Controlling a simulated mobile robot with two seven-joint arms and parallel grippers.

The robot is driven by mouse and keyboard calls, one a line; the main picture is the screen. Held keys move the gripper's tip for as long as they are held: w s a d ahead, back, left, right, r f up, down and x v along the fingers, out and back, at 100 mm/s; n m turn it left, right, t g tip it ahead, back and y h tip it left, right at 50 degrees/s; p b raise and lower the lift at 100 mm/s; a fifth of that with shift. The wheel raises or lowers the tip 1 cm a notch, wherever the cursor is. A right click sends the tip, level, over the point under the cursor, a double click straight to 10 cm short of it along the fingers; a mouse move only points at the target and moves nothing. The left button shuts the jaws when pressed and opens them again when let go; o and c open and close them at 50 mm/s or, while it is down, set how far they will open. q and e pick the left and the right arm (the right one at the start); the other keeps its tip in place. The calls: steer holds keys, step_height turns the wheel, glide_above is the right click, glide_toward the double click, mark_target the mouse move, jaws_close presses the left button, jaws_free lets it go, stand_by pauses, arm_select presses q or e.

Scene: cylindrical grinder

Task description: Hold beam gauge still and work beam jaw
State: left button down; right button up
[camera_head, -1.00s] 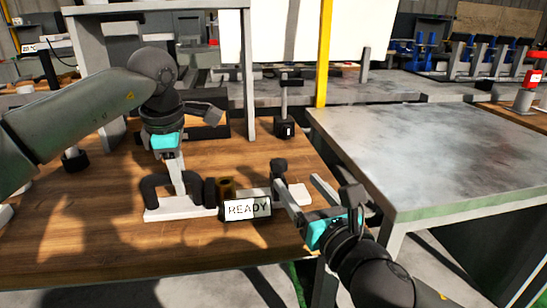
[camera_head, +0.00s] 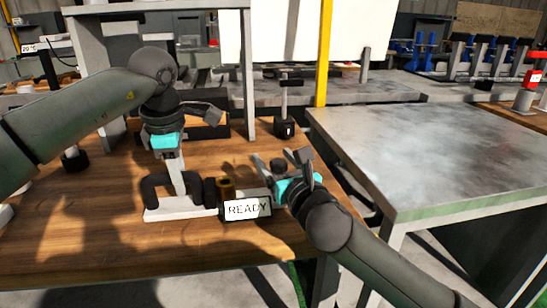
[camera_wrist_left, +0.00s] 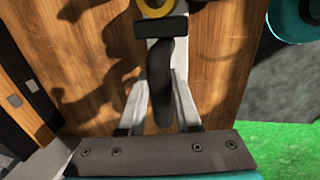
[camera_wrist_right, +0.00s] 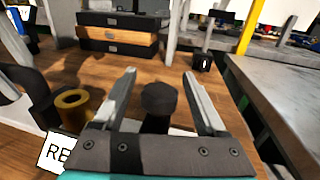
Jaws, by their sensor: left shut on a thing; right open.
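The beam gauge (camera_head: 180,212) is a white bar with a dark curved handle (camera_head: 152,186) at its left, lying on the wooden bench. My left gripper (camera_head: 178,190) is shut on the handle, which shows between its fingers in the left wrist view (camera_wrist_left: 162,85). A black knob (camera_wrist_right: 160,98), apparently the beam jaw, stands at the right. My right gripper (camera_wrist_right: 162,85) is open, its fingers on either side of the knob in the right wrist view; contact cannot be told.
The wooden bench (camera_head: 80,240) has bare room in front of the gauge. A grey metal table (camera_head: 430,150) is at the right, past a gap.

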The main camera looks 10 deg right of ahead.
steer(key=shift+w+a, duration=0.1)
steer(key=shift+w, duration=0.35)
steer(key=c, duration=1)
steer(key=a, duration=0.9)
steer(key=shift+s+a, duration=0.1)
steer(key=shift+s, duration=0.05)
steer(key=o, duration=0.8)
steer(key=shift+o, duration=0.9)
steer(key=shift+d, duration=0.25)
